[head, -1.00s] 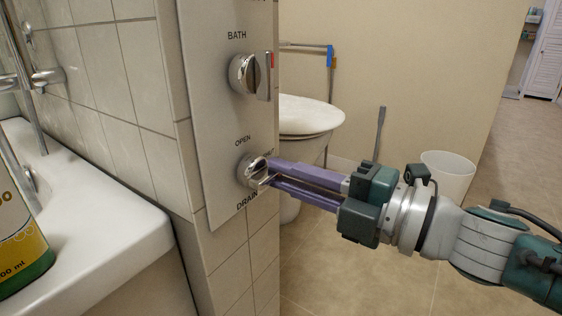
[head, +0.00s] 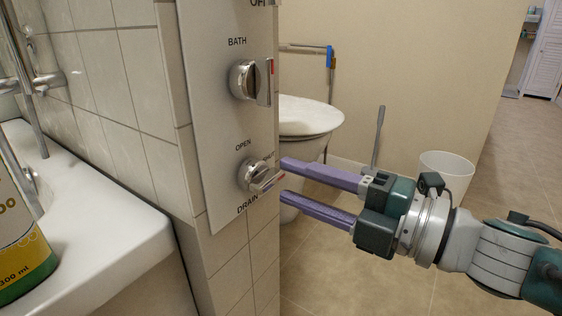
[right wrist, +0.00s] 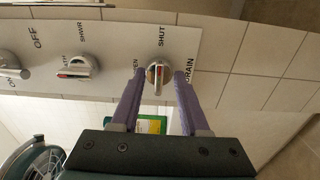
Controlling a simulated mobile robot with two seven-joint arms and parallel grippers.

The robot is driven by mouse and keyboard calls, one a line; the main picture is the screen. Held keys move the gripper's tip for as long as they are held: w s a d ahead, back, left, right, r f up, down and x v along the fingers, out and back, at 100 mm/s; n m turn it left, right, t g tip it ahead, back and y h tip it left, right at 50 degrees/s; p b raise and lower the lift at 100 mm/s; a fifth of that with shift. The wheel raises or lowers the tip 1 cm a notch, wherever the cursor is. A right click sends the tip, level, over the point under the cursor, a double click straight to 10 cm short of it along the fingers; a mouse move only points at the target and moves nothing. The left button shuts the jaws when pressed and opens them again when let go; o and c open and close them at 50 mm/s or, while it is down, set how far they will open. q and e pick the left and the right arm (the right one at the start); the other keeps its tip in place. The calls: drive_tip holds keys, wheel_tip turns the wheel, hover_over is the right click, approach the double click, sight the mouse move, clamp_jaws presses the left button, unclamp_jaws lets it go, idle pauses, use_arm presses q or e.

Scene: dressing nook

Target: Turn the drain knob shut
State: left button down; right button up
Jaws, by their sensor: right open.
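The round metal drain knob (head: 256,175) is low on the wall panel, between the OPEN and DRAIN labels. My right gripper (head: 281,177) is open and empty, just right of the knob in the head view. Its purple fingers straddle the knob's line in the wrist view and seem apart from it. My left gripper is out of view.
The bath knob (head: 246,80) sits above on the same panel (head: 215,130). A bathtub rim (head: 100,235) and a bottle (head: 20,245) are at left. Behind my right arm stand a toilet (head: 308,117), a brush (head: 378,140) and a white bin (head: 448,172).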

drive_tip(key=p+v, duration=0.2)
drive_tip(key=v, duration=0.6)
drive_tip(key=shift+s, duration=0.1)
